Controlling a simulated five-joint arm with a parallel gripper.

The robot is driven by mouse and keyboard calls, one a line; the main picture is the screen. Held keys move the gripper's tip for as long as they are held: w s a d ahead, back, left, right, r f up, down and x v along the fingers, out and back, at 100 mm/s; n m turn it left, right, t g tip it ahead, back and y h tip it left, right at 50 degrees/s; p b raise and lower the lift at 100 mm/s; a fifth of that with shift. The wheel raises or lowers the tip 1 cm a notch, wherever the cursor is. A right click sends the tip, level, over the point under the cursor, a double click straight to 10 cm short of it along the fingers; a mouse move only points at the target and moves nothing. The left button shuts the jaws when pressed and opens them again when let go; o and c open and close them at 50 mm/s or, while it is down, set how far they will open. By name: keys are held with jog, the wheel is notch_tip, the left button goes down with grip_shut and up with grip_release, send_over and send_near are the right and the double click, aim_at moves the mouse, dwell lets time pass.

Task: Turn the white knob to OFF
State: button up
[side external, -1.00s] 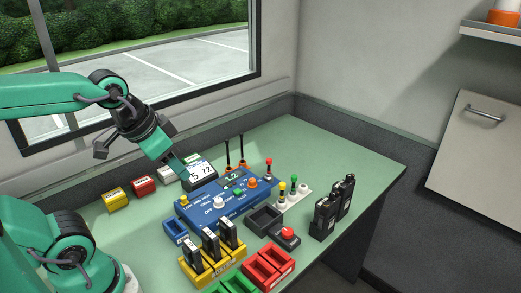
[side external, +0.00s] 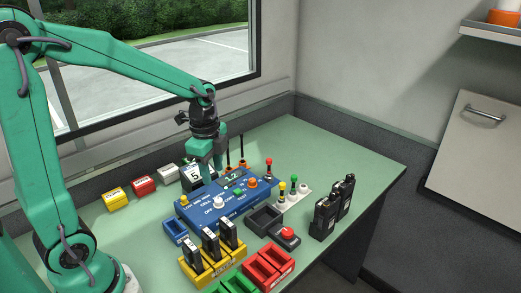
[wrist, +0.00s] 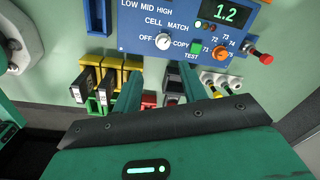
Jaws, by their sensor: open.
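The white knob (side external: 218,202) stands on the front part of the blue panel (side external: 189,214). In the wrist view the knob (wrist: 163,42) is at the upper middle, between the OFF label on its left and the COPY label on its right. I cannot tell for sure which label its pointer faces. My gripper (side external: 213,172) points down above the rear of the panel, apart from the knob. In the wrist view my gripper (wrist: 159,82) shows two separated green fingers with nothing between them, below the knob in the picture.
An orange knob (side external: 252,183), a green TEST button (side external: 238,192) and a lit display (side external: 232,178) share the panel. Black antennas stand behind it. A yellow rack (side external: 210,263) of black modules is in front. Black radios (side external: 326,215) stand right.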

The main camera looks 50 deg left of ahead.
aim_at(218, 200)
jog(key=shift+w+a+f+m+g, duration=0.2)
jog(key=shift+w+f+m, duration=0.2)
jog(key=shift+f, duration=0.25)
jog(key=shift+w+a+f+m+g, duration=0.15)
jog(key=shift+w+f+m, duration=0.1)
jog(key=shift+f+m, duration=0.3)
jog(key=shift+f, duration=0.15)
jog(key=shift+f, duration=3.75)
grip_shut()
